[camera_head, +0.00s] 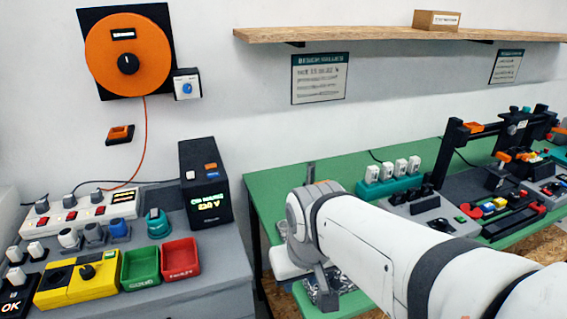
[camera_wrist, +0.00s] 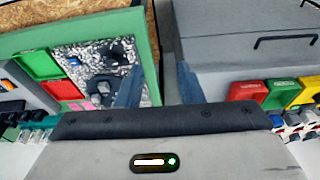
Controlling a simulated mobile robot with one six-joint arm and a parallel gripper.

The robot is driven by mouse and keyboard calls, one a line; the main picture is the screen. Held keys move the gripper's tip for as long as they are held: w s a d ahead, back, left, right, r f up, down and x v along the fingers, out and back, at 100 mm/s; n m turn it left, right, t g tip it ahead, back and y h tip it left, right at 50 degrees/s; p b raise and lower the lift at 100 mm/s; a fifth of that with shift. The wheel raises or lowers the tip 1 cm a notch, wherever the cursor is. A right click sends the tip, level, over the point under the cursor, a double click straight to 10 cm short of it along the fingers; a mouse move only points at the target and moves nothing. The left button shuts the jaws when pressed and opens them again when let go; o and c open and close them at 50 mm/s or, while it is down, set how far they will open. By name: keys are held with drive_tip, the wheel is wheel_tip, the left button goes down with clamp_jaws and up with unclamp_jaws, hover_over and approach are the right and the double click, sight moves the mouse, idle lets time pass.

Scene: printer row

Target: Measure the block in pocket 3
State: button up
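My gripper (camera_wrist: 158,84) shows in the wrist view as two blue-grey fingers, spread apart with nothing between them. They hang over the gap between the green bench (camera_wrist: 142,40) and a grey cabinet (camera_wrist: 235,35). Small red, yellow and blue blocks (camera_head: 491,207) sit by the dark fixture with a gantry (camera_head: 515,130) on the right. A speckled plate (camera_wrist: 97,68) with dark parts lies left of the fingers.
A green bin (camera_head: 140,268), a red bin (camera_head: 181,259) and a yellow box (camera_head: 77,284) stand on the grey cabinet. A dark display unit (camera_head: 205,185) stands behind them. White-topped plugs (camera_head: 393,168) stand on the bench behind my arm. A shelf (camera_head: 370,33) runs overhead.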

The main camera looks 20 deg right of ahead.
drive_tip(key=w+d+r+n+g+h+p, duration=0.3)
drive_tip(key=w+d+n+g+h+p, duration=0.3)
drive_tip(key=w+d+n+h+p, duration=0.45)
drive_tip(key=w+f+n+t+h+p, duration=0.3)
drive_tip(key=w+n+h, duration=0.35)
drive_tip(key=w, duration=0.95)
drive_tip(key=shift+m+t+h, duration=0.4)
drive_tip(key=d+p, duration=0.1)
drive_tip(key=d, duration=0.5)
drive_tip(key=shift+d+f, duration=0.1)
drive_tip(key=shift+d, duration=0.5)
drive_tip(key=shift+c, duration=0.5)
